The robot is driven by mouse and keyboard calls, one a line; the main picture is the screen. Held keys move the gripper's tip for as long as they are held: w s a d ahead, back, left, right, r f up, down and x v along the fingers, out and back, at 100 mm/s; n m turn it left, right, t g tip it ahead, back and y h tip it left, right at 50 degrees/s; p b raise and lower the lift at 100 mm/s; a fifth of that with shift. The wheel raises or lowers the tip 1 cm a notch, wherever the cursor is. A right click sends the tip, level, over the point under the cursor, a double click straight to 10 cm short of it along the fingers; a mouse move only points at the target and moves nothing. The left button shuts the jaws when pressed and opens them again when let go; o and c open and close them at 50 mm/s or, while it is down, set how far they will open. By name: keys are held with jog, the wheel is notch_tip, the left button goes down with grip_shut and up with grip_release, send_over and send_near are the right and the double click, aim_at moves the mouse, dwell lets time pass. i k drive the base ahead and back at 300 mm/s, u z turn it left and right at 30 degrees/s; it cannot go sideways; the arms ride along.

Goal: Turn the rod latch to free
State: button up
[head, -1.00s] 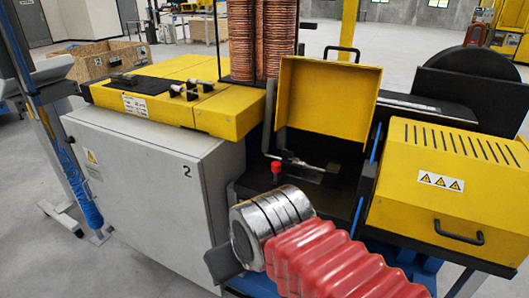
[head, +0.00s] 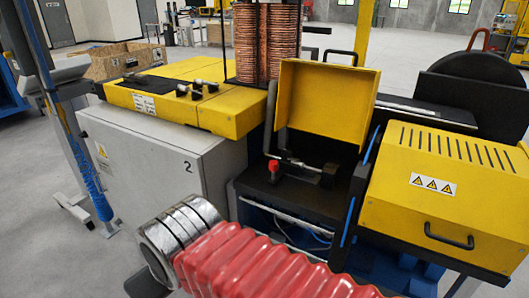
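The rod latch (head: 296,163) appears to be the thin metal rod with a red knob (head: 273,166) at its left end. It lies across the dark bed in front of the raised yellow cover (head: 328,101), and a black block (head: 327,175) stands at its right. Its exact turn position is too small to tell. My gripper (head: 146,284) is at the lower left, below and left of the latch and well apart from it. One dark finger shows beyond the silver wrist; the rest is hidden or out of frame, so its opening cannot be told.
A closed yellow housing (head: 437,190) with a black handle stands right of the bed. A grey cabinet (head: 160,170) stands at the left, with a yellow top (head: 228,115). Copper coils (head: 262,45) rise behind. An upright grey bar (head: 270,115) stands beside the raised cover.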

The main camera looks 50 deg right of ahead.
aim_at(287, 154)
jog(key=u, duration=0.85)
jog(key=k, duration=1.05)
jog(key=z, duration=0.8)
jog(key=i, duration=1.35)
jog(key=z, duration=0.05)
